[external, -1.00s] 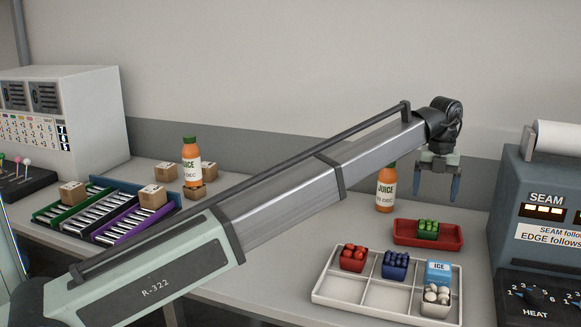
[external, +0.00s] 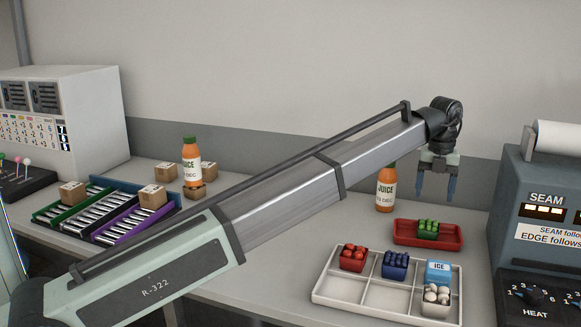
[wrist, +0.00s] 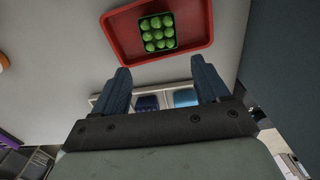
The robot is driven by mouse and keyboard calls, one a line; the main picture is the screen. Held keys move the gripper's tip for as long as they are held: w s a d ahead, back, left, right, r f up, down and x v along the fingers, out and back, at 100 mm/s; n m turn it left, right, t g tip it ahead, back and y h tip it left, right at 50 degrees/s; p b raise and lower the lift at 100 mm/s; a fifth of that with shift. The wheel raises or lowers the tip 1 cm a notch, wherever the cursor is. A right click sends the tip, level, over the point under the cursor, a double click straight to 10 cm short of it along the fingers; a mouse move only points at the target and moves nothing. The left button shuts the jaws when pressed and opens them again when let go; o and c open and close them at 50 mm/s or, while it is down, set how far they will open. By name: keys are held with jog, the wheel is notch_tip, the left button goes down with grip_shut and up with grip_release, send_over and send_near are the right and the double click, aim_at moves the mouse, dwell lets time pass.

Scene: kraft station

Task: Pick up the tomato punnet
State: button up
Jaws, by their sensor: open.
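The tomato punnet (external: 353,257) is a small red tub of round red tomatoes. It sits in the back left compartment of the white divided tray (external: 361,300) in the external view. I cannot make it out in the wrist view.
A blue punnet (external: 395,265), an ice pack (external: 438,271) and a punnet of white round items (external: 436,295) share the white tray. A red tray (external: 400,238) holds a green punnet (external: 428,229). A juice bottle (external: 386,190) stands behind. The sealing machine (external: 545,240) is at right.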

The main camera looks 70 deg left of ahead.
notch_tip(320, 180, up, 2)
jog(key=n, duration=1.7)
send_over(355, 250)
jog(key=shift+n, duration=0.3)
jog(key=f, duration=0.7)
jog(key=shift+s+d, duration=0.1)
jog(key=shift+s, duration=0.1)
jog(key=shift+w+f, duration=0.1)
jog(key=shift+f, duration=3.2)
